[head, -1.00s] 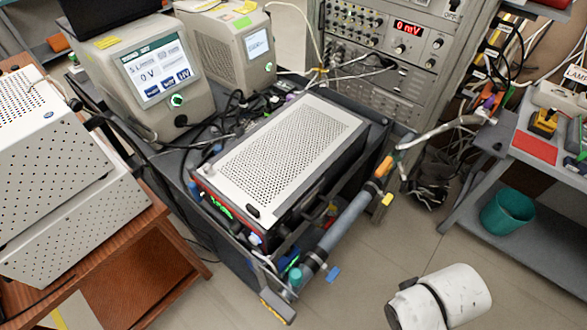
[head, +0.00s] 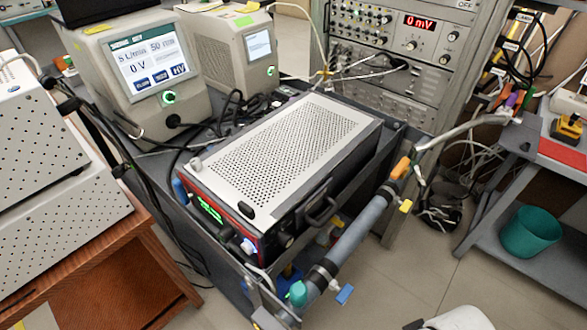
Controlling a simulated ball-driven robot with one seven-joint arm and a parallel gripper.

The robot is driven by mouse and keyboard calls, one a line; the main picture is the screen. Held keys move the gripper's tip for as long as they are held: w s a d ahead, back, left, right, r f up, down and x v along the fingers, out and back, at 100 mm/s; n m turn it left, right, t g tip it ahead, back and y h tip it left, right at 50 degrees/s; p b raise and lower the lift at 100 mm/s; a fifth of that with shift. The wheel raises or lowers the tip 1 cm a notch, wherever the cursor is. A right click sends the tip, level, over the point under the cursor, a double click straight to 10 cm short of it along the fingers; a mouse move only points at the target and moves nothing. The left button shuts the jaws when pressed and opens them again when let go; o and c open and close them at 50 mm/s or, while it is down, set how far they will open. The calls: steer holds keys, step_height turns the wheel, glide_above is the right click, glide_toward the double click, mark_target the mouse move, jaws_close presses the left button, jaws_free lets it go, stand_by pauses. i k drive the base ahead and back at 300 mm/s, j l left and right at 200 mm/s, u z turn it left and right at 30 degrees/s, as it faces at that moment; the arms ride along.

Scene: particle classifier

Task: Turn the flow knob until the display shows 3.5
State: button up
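A beige instrument (head: 118,102) stands at the back left with a lit touch screen (head: 150,66). The screen reads about 5 L/min, 50 nm and 0 V in small text. A round green-lit knob (head: 168,97) sits below the screen. A perforated silver box (head: 285,140) lies on the cart in the middle. Its red-edged front has a small green display (head: 210,208), too small to read, and a pale lit knob (head: 248,246). I cannot tell which knob is the flow knob. My gripper is out of view; only a white part of my arm shows at the bottom right.
A second beige instrument (head: 232,48) and a rack with a red "0 mV" display (head: 419,22) stand behind. A grey pipe (head: 352,240) runs along the cart's right side. Hoses and cables crowd the cart. A teal bin (head: 530,232) stands at right. Floor right of the pipe is open.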

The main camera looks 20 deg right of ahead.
mark_target(226, 233)
steer(key=j+z, duration=0.25)
steer(key=j, duration=0.4)
steer(key=j+z, duration=0.25)
steer(key=j, duration=0.4)
